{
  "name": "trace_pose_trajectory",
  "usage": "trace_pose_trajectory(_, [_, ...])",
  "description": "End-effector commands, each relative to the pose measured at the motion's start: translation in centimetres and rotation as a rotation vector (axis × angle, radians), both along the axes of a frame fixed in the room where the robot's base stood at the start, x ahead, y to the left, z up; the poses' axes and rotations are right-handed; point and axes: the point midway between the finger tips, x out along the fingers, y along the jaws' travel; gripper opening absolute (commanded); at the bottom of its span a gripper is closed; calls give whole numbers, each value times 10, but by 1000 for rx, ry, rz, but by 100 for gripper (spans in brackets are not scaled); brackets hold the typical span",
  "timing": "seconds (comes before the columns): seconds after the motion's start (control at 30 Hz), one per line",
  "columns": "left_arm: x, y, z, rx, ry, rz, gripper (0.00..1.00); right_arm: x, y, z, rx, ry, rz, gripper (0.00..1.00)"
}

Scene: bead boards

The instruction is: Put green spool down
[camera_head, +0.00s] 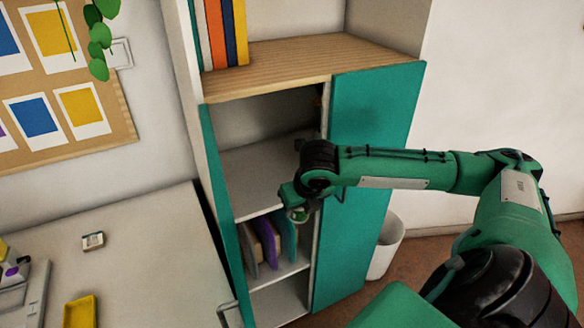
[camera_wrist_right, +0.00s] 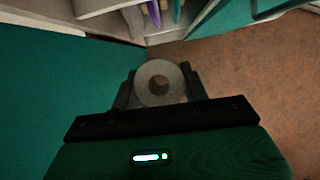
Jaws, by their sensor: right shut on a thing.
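My right gripper (camera_head: 297,213) is in front of the open cabinet, by the lower shelves. In the right wrist view the right gripper (camera_wrist_right: 160,90) is shut on the spool (camera_wrist_right: 160,68), whose round grey end with a centre hole faces the camera. Only a small greenish part of the spool (camera_head: 299,216) shows in the head view, below the wrist. Whether it touches a shelf cannot be told. My left gripper is not in view.
The cabinet's teal right door (camera_head: 365,150) stands open beside my arm; the left door (camera_head: 222,200) is open too. Purple and teal upright items (camera_head: 267,240) fill part of a lower shelf. The middle shelf (camera_head: 255,180) looks clear. A white bin (camera_head: 387,245) stands right.

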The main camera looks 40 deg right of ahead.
Motion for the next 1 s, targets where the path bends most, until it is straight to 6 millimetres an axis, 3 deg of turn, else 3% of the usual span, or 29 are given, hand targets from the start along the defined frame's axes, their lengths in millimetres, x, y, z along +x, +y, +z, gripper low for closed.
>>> trace_pose_trajectory(0.1, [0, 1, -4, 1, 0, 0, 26, 0, 13, -10, 0, -1, 25, 22])
trace_pose_trajectory(0.27, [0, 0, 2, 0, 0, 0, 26, 20, 12, -10, 2, 0, 30, 22])
trace_pose_trajectory(0.6, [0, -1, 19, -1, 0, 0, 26, 102, -7, -9, 2, 0, 29, 22])
trace_pose_trajectory(1.0, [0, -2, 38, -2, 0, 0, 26, 187, -28, -9, 2, 2, 30, 22])
